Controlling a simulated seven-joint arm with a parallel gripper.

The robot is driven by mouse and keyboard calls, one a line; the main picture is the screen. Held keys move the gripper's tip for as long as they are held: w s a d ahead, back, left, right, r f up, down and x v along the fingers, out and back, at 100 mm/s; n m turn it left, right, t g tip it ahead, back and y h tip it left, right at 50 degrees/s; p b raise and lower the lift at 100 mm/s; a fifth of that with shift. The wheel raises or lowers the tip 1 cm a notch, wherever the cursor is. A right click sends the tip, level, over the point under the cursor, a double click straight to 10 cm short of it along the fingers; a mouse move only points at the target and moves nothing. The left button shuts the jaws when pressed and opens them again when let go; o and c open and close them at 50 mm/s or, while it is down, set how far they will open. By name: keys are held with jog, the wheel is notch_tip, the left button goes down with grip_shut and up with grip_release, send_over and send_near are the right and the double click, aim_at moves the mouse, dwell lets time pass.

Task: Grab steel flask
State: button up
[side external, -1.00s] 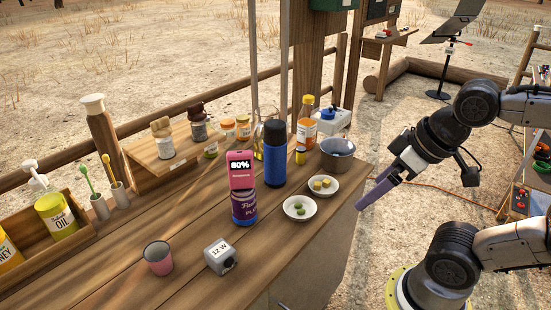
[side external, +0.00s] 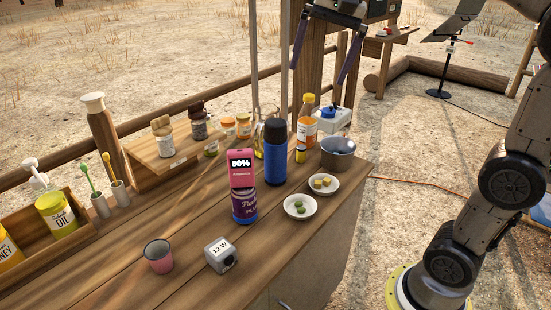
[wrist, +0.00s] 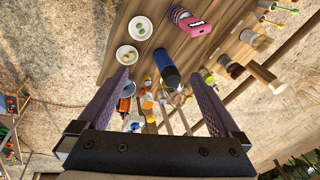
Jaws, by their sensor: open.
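The flask (side external: 275,160) is a tall blue cylinder with a black cap, standing upright on the wooden counter. It also shows in the wrist view (wrist: 165,62), where it appears between my two fingers. My gripper (side external: 317,75) is open and empty, high above the counter with its fingers pointing down. In the side view it hangs up and to the right of the flask, not touching it. The gripper's purple-grey fingers also show in the wrist view (wrist: 162,78).
A purple can with a pink 80% display box (side external: 242,170) stands close at the flask's left. A yellow-capped orange bottle (side external: 307,125) and a grey bowl (side external: 338,152) are at its right. Two small dishes (side external: 299,215) sit in front right.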

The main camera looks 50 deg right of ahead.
jog(key=w+d+m, duration=0.2)
jog(key=w, duration=0.4)
jog(key=m+g, duration=0.2)
jog(key=g, duration=0.1)
send_over(275, 134)
jog(key=w, duration=0.1)
notch_tip(275, 134, down, 9)
jog(key=shift+m, duration=0.3)
jog(key=d+f, duration=0.1)
jog(key=w+f, duration=0.1)
jog(key=f, duration=0.1)
jog(key=d+f, duration=0.1)
jog(key=shift+w+d+f, duration=0.15)
jog(key=shift+d, duration=0.15)
notch_tip(275, 134, down, 14)
jog(key=shift+r, duration=0.35)
grip_shut()
